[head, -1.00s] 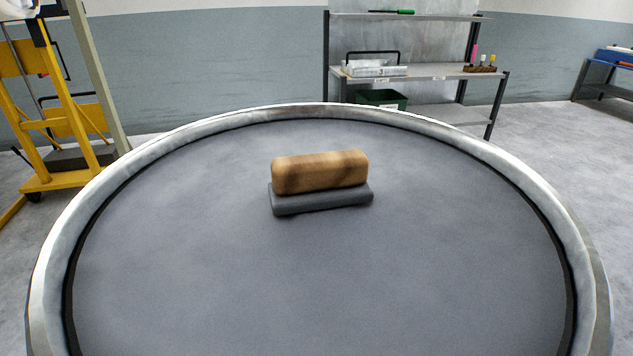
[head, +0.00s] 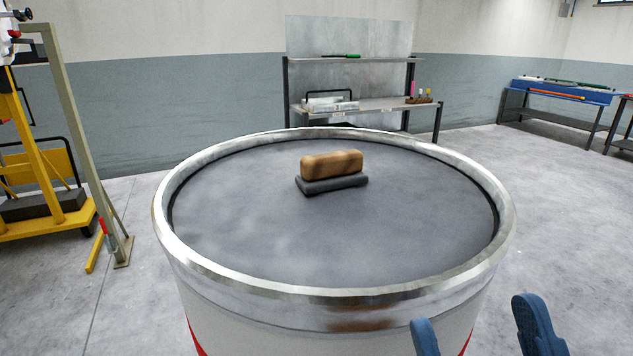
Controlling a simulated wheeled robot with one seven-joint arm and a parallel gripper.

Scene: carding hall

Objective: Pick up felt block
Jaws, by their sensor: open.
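The felt block (head: 332,185) has a dark grey felt base under a brown wooden-looking grip (head: 331,165). It lies flat on the grey top of a large round drum (head: 330,294), a little behind the middle. My gripper (head: 478,336) shows at the bottom right edge of the head view as two blue fingers, spread wide apart with nothing between them. It is in front of the drum's near rim, well away from the block. The rest of the gripper is cut off by the frame.
The drum's raised metal rim circles the block, and its top is otherwise bare. Behind stands a metal shelf (head: 365,105) with trays and tools. A yellow wheeled frame (head: 45,180) stands at left, a blue bench (head: 562,91) at right. Floor beside the drum is clear.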

